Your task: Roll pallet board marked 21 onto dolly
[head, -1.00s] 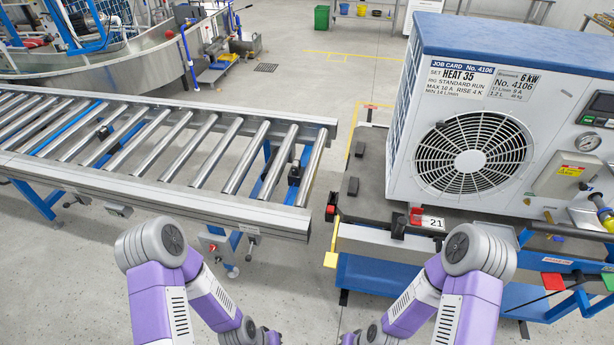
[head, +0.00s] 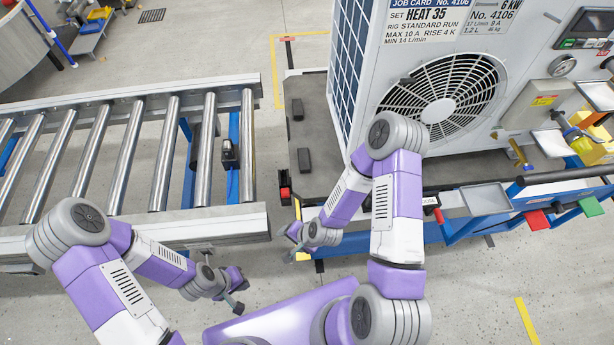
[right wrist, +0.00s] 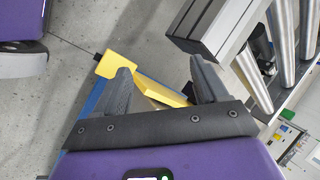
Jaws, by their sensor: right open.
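The dark pallet board (head: 312,140) lies under a large white-and-blue heat pump unit (head: 440,100), on a blue-framed stand (head: 440,232). Its number tag is mostly hidden by my right arm. The roller conveyor (head: 130,145) stands to the left, with a gap before the board. I cannot tell which frame is the dolly. My right gripper (head: 296,243) is open at the stand's near left corner; in the right wrist view (right wrist: 162,75) its fingers are on either side of a yellow bar (right wrist: 160,92), contact unclear. My left gripper (head: 240,292) appears open and empty below the conveyor's end.
Two dark blocks (head: 304,160) sit on the board's left part. A red-tipped fitting (head: 284,193) is at its left edge.

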